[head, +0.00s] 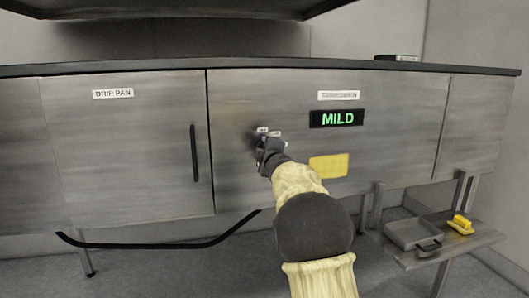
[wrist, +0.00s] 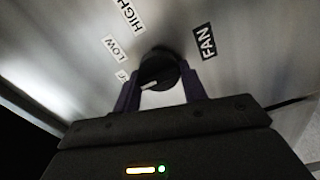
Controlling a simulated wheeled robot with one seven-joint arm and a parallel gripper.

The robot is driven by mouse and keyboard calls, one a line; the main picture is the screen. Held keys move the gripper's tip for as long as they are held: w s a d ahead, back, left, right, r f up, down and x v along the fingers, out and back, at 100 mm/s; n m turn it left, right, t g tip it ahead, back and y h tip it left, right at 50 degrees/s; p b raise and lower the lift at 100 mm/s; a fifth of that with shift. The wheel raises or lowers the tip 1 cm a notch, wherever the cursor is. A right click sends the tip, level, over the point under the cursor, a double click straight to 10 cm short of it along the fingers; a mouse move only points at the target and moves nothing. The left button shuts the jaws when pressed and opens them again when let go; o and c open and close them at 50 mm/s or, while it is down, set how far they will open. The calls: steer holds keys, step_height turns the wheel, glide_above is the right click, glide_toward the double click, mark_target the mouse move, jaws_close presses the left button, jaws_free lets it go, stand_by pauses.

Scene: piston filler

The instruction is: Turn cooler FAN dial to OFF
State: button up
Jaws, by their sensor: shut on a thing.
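The FAN dial (wrist: 162,68) is a round black knob on the grey metal panel in the wrist view. The FAN label (wrist: 205,41) is to its right. The HIGH label (wrist: 125,12) and LOW label (wrist: 116,48) are to its left, with a small, mostly unreadable label (wrist: 122,75) below them. A white mark (wrist: 150,86) shows at the knob's lower left; I cannot tell exactly which label it faces. My gripper (wrist: 161,84) has one finger on each side of the knob and is shut on it. In the head view my gripper (head: 264,156) covers the dial.
A green MILD display (head: 337,119) and a yellow note (head: 329,165) are right of the gripper. The DRIP PAN door has a black vertical handle (head: 194,153) at left. A low shelf at right holds a grey tray (head: 411,234) and a yellow brush (head: 461,225).

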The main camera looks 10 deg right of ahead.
steer(key=o, duration=1)
steer(key=s+b, duration=0.4)
steer(key=s, duration=1.3)
steer(key=shift+s, duration=0.2)
